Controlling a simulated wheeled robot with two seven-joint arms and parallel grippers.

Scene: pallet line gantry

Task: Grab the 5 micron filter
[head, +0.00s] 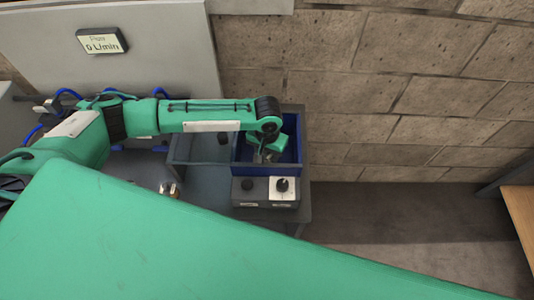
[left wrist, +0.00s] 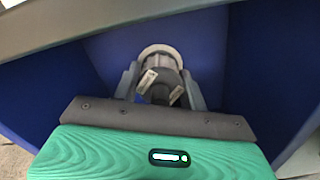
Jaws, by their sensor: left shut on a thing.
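A blue bin (head: 297,150) stands on the bench in the head view, and its walls fill much of the left wrist view (left wrist: 265,65). My left gripper (head: 264,158) reaches down into this bin. In the left wrist view its two fingers (left wrist: 158,88) are shut on a pale, round-ended filter (left wrist: 161,58) with small white labels. The print on the labels is too small to read, so I cannot tell its micron rating. The filter is mostly hidden by the gripper in the head view. My right gripper is not in view.
A framed open compartment (head: 190,162) is left of the bin. Floor right of the bench is clear.

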